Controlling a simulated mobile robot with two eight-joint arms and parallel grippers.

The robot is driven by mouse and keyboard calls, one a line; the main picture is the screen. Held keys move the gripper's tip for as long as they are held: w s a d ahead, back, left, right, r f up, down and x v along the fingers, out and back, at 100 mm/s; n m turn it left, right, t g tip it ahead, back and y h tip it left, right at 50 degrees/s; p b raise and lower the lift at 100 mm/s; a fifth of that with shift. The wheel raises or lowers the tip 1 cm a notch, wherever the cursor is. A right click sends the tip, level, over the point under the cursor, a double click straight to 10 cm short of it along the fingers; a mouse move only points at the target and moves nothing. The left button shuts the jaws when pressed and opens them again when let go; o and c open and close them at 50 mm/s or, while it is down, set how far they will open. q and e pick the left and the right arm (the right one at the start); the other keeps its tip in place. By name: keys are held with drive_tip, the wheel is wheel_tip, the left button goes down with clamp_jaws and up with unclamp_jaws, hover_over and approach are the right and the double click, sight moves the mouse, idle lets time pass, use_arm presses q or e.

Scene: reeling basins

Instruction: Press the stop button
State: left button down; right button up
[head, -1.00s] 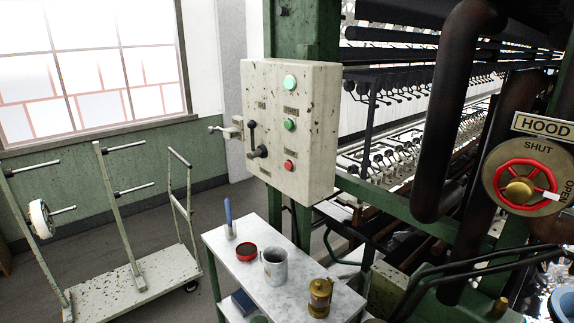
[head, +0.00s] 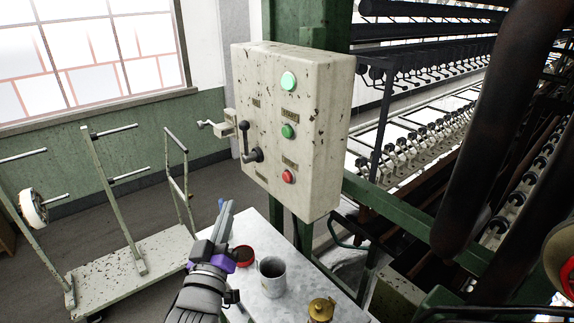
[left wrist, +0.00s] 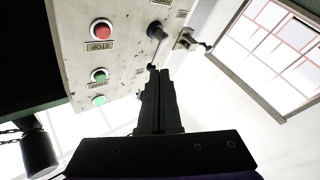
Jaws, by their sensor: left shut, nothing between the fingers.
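The red stop button (head: 288,177) is the lowest of the buttons on the cream control box (head: 318,150). In the left wrist view the stop button (left wrist: 101,29) shows at the upper left with a STOP label beside it. A green button (head: 288,131) and a lit green lamp (head: 288,82) sit above it in the head view. My left gripper (head: 227,208) is shut and empty, pointing up, below and left of the box and apart from the button. It also shows in the left wrist view (left wrist: 158,76). My right gripper is out of view.
A black lever (head: 246,143) is on the box, left of the buttons. A small marble-topped table (head: 290,305) below holds a grey mug (head: 272,277), a red bowl (head: 243,255) and a brass pot (head: 320,311). A wheeled rack (head: 130,258) stands left, reeling machinery right.

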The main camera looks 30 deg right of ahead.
sight(287, 177)
use_arm(q)
drive_tip(key=shift+s+d+r+h, duration=0.35)
drive_tip(key=shift+d+r+h, duration=0.15)
drive_tip(key=shift+d+r, duration=0.35)
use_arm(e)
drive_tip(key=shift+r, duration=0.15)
use_arm(q)
drive_tip(key=w+d+b, duration=0.1)
drive_tip(key=d+b, duration=0.2)
drive_tip(key=d, duration=0.5)
drive_tip(key=shift+w+d, duration=0.15)
drive_tip(key=shift+d, duration=0.25)
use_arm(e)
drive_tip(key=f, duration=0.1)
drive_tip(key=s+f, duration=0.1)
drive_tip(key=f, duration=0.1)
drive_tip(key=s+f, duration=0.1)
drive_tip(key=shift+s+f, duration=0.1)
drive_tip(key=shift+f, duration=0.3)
use_arm(q)
drive_tip(key=shift+d+f, duration=0.1)
idle(0.4)
drive_tip(key=shift+w+d, duration=0.1)
drive_tip(key=shift+d, duration=0.2)
